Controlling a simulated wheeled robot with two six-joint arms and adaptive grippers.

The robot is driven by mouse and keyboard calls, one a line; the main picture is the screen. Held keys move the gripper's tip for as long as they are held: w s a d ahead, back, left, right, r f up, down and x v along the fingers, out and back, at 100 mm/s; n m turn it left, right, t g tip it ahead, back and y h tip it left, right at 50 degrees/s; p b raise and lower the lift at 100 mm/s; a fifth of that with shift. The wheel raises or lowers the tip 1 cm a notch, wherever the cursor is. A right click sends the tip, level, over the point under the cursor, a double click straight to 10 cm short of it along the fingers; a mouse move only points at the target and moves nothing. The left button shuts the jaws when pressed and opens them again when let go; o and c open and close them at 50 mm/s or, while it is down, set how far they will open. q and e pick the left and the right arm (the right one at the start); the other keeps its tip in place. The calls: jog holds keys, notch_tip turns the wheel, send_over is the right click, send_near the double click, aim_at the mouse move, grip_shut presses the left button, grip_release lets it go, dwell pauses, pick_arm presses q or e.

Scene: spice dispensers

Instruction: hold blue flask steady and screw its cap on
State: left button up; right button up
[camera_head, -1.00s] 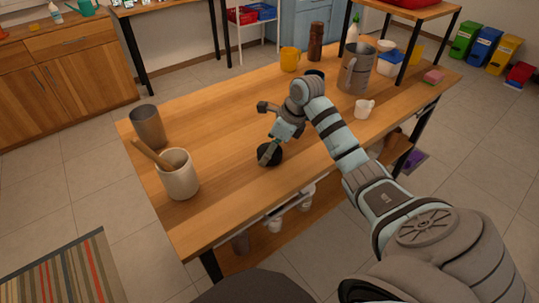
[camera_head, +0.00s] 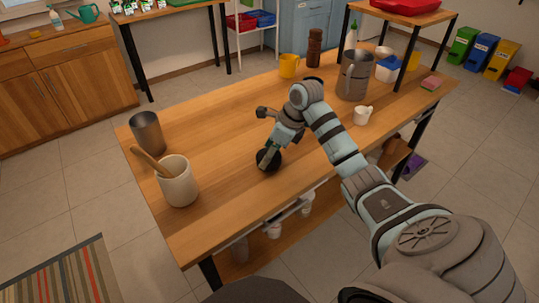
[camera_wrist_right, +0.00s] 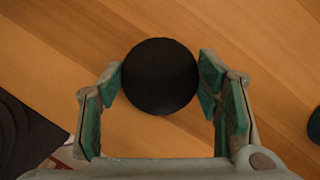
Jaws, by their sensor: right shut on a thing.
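My right gripper (camera_head: 270,156) is low over the near part of the wooden table, shut on a round black cap (camera_head: 265,160). In the right wrist view the cap (camera_wrist_right: 160,76) sits between the green-padded fingers of the gripper (camera_wrist_right: 160,85), seen from above as a plain black disc. Whether anything is under the cap is hidden. I cannot make out a blue flask in either view. My left gripper is not in view.
Left of the gripper stand a cream crock (camera_head: 178,183) with a wooden utensil and a metal cup (camera_head: 147,132). Beyond the arm are a yellow mug (camera_head: 289,66), a grey pitcher (camera_head: 353,76) and a white cup (camera_head: 362,116). The table's left middle is bare.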

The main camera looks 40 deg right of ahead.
notch_tip(320, 180, up, 20)
jog(key=p, duration=0.9)
jog(key=shift+f+p, duration=0.25)
jog(key=shift+p, duration=0.15)
